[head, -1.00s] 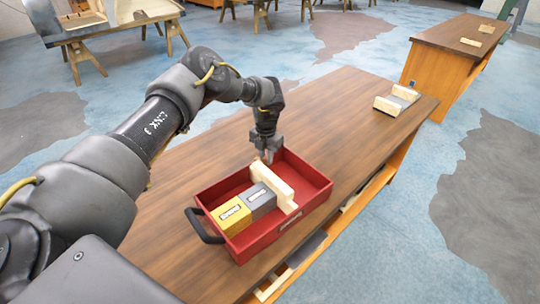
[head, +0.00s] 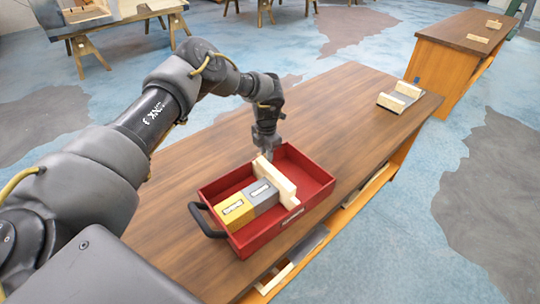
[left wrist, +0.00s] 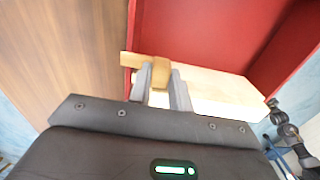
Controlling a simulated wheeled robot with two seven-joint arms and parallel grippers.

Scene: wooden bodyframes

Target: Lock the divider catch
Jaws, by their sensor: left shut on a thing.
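A pale wooden divider (head: 276,183) stands across the inside of a red tray (head: 313,197) on the wooden bench. It also shows in the left wrist view (left wrist: 215,92). My left gripper (head: 265,154) is at the divider's far end, by the tray's back wall. In the left wrist view, my gripper's grey fingers (left wrist: 163,88) are shut on a small tan wooden piece, apparently the catch (left wrist: 160,73), at the divider's end. The fingers hide part of it, and I cannot tell whether it is locked. My right gripper is not in view.
A yellow block (head: 235,209) and a grey block (head: 261,196) lie in the tray left of the divider. The compartment to its right is empty. The tray has a black handle (head: 206,222). A grey and wooden piece (head: 399,97) lies at the bench's far end.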

